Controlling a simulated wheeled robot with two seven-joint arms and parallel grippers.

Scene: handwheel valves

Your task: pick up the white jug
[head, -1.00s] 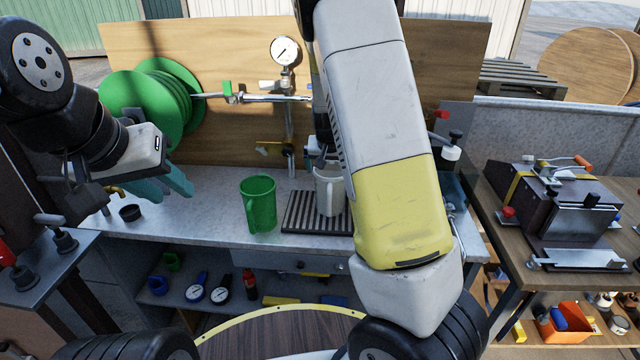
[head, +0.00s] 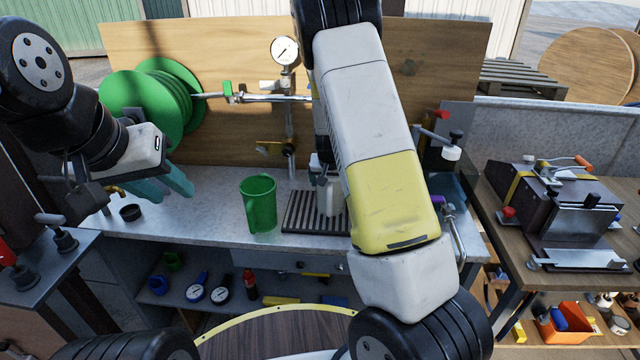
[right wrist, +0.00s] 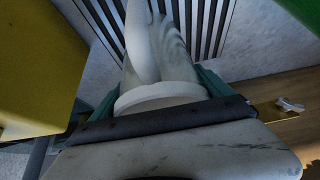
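The white jug (head: 326,198) stands on the dark slatted mat (head: 300,222) on the bench, its right side and top partly hidden by my right arm and gripper. In the right wrist view the jug (right wrist: 172,62) is close below the hand, with its handle towards the camera. My right gripper (right wrist: 158,88) has a teal finger showing on either side of the jug's upper part. Whether the fingers press on it is hidden. My left gripper (head: 172,192) is open and empty above the left part of the bench.
A green jug (head: 260,206) stands just left of the mat. A pipe with a pressure gauge (head: 285,51) and a green hose reel (head: 150,105) are behind. The bench between cup and green jug is clear.

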